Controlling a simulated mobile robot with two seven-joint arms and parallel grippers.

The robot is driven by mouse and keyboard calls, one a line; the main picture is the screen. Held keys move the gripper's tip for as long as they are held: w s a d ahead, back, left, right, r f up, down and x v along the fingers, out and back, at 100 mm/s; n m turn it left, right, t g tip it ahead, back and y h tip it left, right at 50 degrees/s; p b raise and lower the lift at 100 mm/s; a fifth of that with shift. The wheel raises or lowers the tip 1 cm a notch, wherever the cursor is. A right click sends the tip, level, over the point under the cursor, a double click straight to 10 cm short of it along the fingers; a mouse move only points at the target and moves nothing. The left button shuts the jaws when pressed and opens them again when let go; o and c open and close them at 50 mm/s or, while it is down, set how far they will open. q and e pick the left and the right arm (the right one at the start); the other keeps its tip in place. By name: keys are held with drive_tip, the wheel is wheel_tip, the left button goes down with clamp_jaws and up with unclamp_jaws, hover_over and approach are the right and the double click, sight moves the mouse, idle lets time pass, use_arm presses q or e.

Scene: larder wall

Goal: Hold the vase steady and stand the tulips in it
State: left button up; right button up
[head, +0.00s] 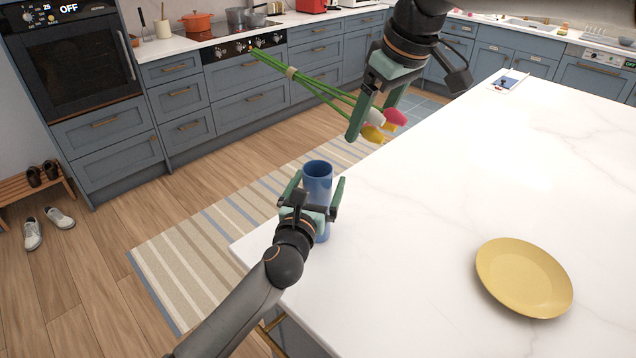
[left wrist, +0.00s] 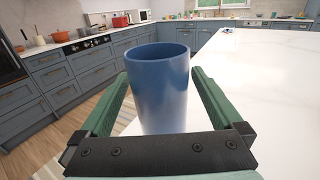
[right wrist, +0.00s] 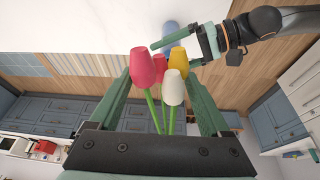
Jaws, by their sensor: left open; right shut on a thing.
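The blue vase (head: 317,178) stands upright near the corner of the white marble island. My left gripper (head: 318,190) is open with its fingers on either side of the vase; the left wrist view shows the vase (left wrist: 160,90) between the fingers, with gaps beside it. My right gripper (head: 368,115) is shut on the tulips (head: 310,84), above the island's edge and up and right of the vase. Their green stems point up and left, away from the vase, and the blooms are low. The right wrist view shows pink, red, yellow and white blooms (right wrist: 174,88).
A yellow plate (head: 524,277) lies on the island (head: 450,190) at the right. A small card or tablet (head: 507,81) lies at its far end. The island top between them is clear. A striped rug (head: 210,240) covers the floor at the left.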

sight(388, 152)
use_arm(q)
drive_tip(key=shift+c, duration=0.2)
clamp_jaws()
use_arm(e)
drive_tip(key=shift+f, duration=6.45)
drive_tip(key=o, duration=1.4)
drive_tip(key=v, duration=1.2)
